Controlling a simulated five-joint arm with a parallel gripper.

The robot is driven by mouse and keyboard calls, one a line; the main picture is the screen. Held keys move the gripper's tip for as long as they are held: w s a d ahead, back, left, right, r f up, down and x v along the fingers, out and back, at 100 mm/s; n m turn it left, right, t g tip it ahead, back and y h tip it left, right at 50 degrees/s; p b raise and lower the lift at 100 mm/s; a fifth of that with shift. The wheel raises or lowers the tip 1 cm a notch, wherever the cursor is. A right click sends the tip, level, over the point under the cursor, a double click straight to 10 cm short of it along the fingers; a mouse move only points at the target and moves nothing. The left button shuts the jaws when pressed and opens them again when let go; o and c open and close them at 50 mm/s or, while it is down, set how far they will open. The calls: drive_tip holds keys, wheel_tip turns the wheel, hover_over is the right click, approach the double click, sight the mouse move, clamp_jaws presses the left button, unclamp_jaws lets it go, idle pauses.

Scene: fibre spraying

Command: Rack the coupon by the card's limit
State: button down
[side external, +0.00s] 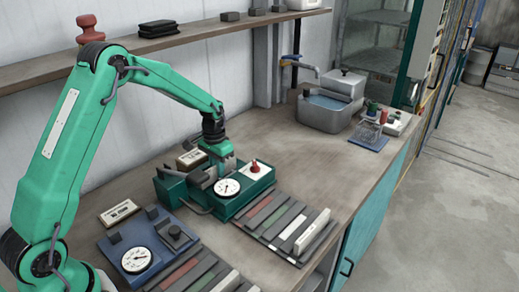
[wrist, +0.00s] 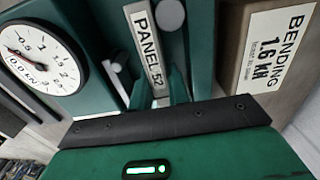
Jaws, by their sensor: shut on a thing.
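The coupon (wrist: 147,45), a pale bar marked PANEL 52, stands end-on in the wrist view. My gripper (wrist: 152,95) is shut on its near end. In the side view my gripper (side external: 223,160) is low over the green test rig (side external: 240,201), and the coupon is hard to make out there. The rig's round dial (wrist: 38,58) has a kN scale; its exact reading is unclear. The card (wrist: 275,50) reads BENDING 1.6 kN, with smaller illegible print. It stands behind the rig in the side view (side external: 191,158).
A rack (side external: 273,241) with several grey, red, green and white strips lies right of the rig. Another strip rack (side external: 150,287) is at the front. A blue fixture with a dial (side external: 135,259) and a second card (side external: 120,212) are left. A basin (side external: 325,115) stands behind; bench between is clear.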

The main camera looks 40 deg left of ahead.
drive_tip(key=shift+r, duration=3.15)
drive_tip(key=d, duration=0.3)
drive_tip(key=w+d+r, duration=0.1)
drive_tip(key=d, duration=0.6)
drive_tip(key=shift+w+d+r, duration=0.2)
drive_tip(key=shift+w+r, duration=0.15)
drive_tip(key=r, duration=0.1)
hover_over(276, 217)
drive_tip(key=shift+w, duration=0.1)
drive_tip(key=shift+f, duration=0.1)
drive_tip(key=shift+f, duration=4.9)
drive_tip(key=shift+f, duration=0.2)
